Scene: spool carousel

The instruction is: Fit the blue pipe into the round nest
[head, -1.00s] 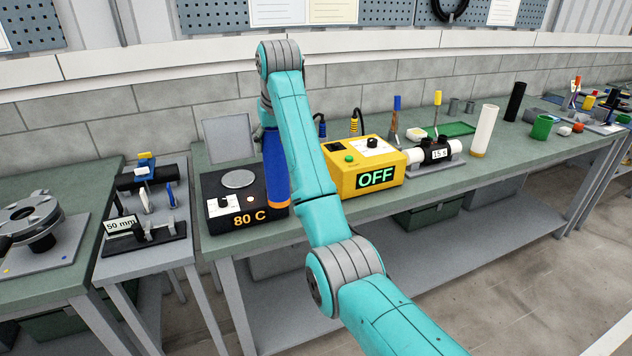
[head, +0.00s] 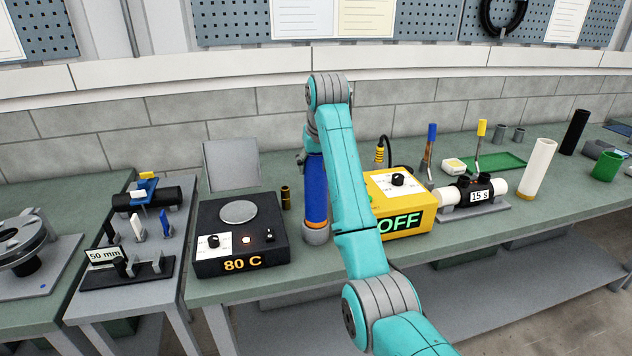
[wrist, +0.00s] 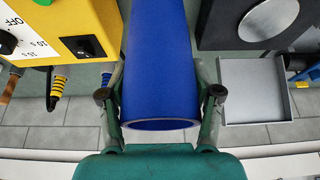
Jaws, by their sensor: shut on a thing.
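The blue pipe (head: 317,190) stands upright in the head view, between the black heater and the yellow box. My gripper (wrist: 160,95) is shut on the pipe, with a finger on each side of it in the wrist view. The round nest (head: 317,235) shows as a grey collar at the pipe's lower end, just below an orange band. The pipe's foot appears to be at or inside the collar; how deep it sits cannot be told. My arm hides part of the pipe's right side.
The black heater (head: 241,245) reading 80 C is close on the left, with a small brass-coloured cylinder (head: 286,197) behind. The yellow box (head: 412,192) marked OFF is close on the right. A white pipe (head: 538,168) stands farther right on the green bench.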

